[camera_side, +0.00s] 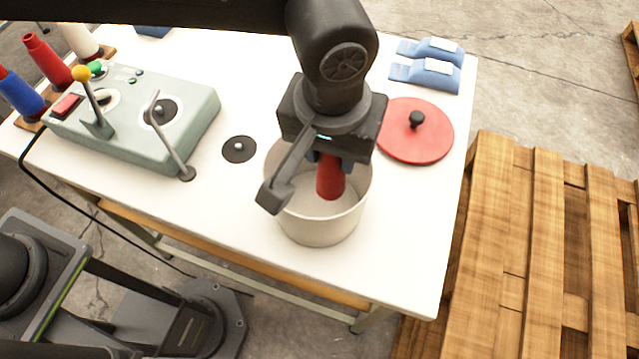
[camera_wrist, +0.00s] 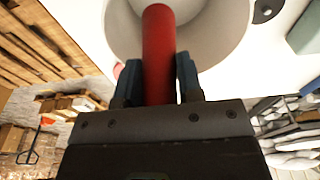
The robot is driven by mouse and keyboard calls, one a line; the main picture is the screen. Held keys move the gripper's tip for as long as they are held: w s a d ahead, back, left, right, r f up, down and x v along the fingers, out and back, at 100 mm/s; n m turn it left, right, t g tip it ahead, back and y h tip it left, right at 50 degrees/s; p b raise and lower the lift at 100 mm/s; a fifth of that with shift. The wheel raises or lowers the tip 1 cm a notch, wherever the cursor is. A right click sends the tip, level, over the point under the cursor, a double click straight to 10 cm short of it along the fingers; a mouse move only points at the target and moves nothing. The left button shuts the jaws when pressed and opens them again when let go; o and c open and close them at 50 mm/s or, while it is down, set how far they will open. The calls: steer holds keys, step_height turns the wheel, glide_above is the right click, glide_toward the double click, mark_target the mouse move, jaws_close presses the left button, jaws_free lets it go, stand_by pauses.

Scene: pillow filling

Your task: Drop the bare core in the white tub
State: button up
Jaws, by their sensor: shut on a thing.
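A red core (camera_side: 330,180), with no thread to be seen on it, hangs from my gripper (camera_side: 338,160). My gripper is shut on it, with a finger on each side. The core also shows in the wrist view (camera_wrist: 158,50), between the two fingers (camera_wrist: 158,80). The white tub (camera_side: 318,228) stands on the table below my gripper. The core's lower end is over the tub's opening in the side view, at about rim height or just inside; I cannot tell exactly. The tub also shows in the wrist view (camera_wrist: 225,35). My gripper hides part of the tub's far rim.
A red lid (camera_side: 420,140) with a black knob lies right of the tub. A small black disc (camera_side: 238,149) lies left of it. A green-grey machine (camera_side: 140,125) with levers stands further left, beside spools (camera_side: 45,55). Blue clip-like things (camera_side: 428,72) lie at the back right. A wooden pallet (camera_side: 550,240) is off the table.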

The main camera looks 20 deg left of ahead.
steer(key=o, duration=1)
steer(key=shift+r, duration=0.1)
steer(key=r, duration=0.4)
steer(key=s+r, duration=0.1)
steer(key=r, duration=0.8)
steer(key=shift+s+r, duration=0.3)
steer(key=shift+s, duration=0.05)
